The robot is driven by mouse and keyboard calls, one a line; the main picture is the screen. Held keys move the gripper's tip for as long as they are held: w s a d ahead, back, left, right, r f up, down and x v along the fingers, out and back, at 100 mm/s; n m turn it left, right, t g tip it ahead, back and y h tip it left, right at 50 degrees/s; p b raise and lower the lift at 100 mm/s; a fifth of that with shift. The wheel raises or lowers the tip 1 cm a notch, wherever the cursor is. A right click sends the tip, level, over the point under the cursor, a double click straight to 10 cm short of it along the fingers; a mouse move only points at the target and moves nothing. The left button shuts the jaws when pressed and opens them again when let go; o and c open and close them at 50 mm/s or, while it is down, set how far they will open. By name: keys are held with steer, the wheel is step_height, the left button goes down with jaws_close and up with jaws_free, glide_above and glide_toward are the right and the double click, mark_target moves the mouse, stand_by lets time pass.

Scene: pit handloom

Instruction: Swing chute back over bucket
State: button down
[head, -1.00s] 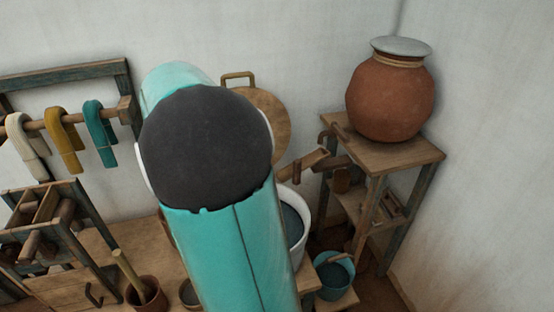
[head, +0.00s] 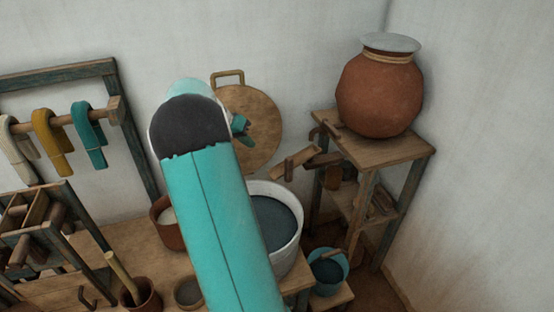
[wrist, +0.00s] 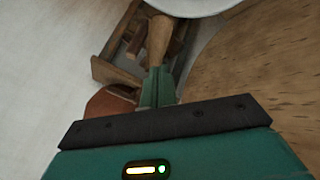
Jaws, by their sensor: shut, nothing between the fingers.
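The wooden chute (head: 295,163) juts left from the stand below the clay pot, its free end towards the white vat (head: 292,238). The teal bucket (head: 327,272) stands low to the right of the vat, below and right of the chute's end. My gripper (head: 246,129) shows partly past my arm, in front of the round wooden lid and to the left of the chute, apart from it. In the wrist view my fingers (wrist: 158,88) are shut and empty, and the chute (wrist: 163,38) appears beyond their tips.
The clay pot (head: 380,95) with a grey cover tops the wooden stand (head: 385,150). The round wooden lid (head: 262,125) leans on the wall. Yarn hanks (head: 50,140) and a loom frame stand left. Small pots crowd the bench (head: 130,240).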

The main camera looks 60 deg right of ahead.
glide_above(278, 175)
steer(key=f, duration=0.8)
steer(key=shift+w+d, duration=0.1)
steer(key=shift+w, duration=0.15)
steer(key=shift+s, duration=0.25)
